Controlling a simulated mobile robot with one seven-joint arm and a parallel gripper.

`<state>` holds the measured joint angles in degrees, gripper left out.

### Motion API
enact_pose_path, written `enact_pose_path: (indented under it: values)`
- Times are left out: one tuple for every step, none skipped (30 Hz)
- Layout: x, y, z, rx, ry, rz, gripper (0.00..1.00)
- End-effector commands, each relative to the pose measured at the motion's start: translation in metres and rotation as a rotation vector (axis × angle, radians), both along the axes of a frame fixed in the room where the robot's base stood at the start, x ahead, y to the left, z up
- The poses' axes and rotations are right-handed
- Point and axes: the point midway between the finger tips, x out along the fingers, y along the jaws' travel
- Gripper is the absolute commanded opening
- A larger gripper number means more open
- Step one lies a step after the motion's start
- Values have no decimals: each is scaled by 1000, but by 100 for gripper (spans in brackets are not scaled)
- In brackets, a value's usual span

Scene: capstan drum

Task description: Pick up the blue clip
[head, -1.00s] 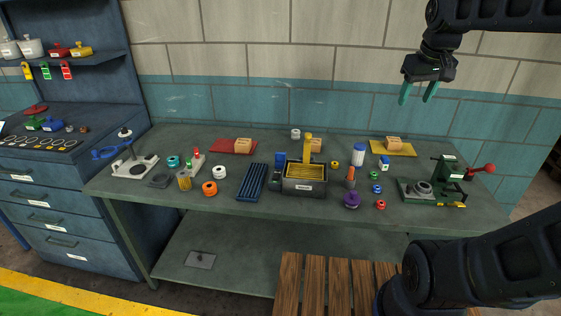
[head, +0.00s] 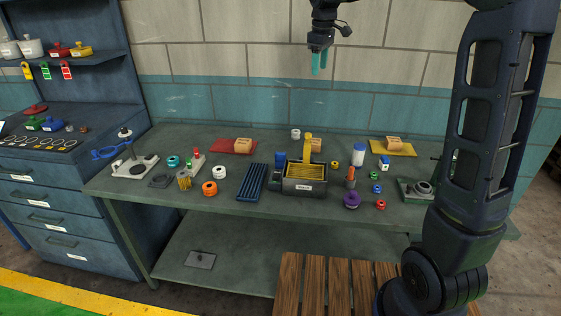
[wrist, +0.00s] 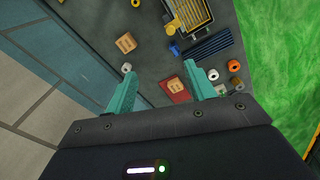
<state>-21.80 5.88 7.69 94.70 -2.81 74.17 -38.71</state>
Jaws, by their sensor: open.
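A small blue and white piece (head: 384,162) stands on the right part of the bench, in front of the yellow mat; it may be the blue clip, but it is too small to be sure. A blue block (head: 280,160) beside the yellow-topped box and a blue ring (head: 376,188) are other small blue things. My gripper (head: 319,72) is high above the back of the bench, in front of the wall, left of the blue and white piece. Its teal fingers are apart and empty in the wrist view (wrist: 160,68).
The bench (head: 225,150) is crowded with spools, a blue ribbed tray (head: 253,182), a yellow-topped box (head: 303,188) and a green press (head: 418,188), partly hidden by my arm. A blue cabinet (head: 45,240) stands left. A wooden slatted surface (head: 335,285) lies in front.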

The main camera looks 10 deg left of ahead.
Motion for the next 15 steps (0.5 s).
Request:
enact_pose_path:
  values:
    - [9,19,-7,-6,14,43,55]
    - [13,28,-10,-8,20,70,55]
    - [18,39,-14,-11,27,100,55]
    - [22,48,-17,-14,32,123,55]
    - [24,55,-19,-16,36,141,55]
    - [28,63,-23,-19,42,164,55]
    - [30,69,-25,-20,46,180,55]
    - [31,74,-27,-22,50,193,55]
    - [34,81,-30,-23,53,212,55]
    - [35,85,-32,-24,56,224,55]
    - [37,90,-34,-25,59,235,55]
    - [39,95,-36,-26,63,249,55]
    - [41,100,-38,-27,66,261,55]
    - [42,103,-39,-27,68,270,55]
    - [43,108,-42,-29,72,283,55]
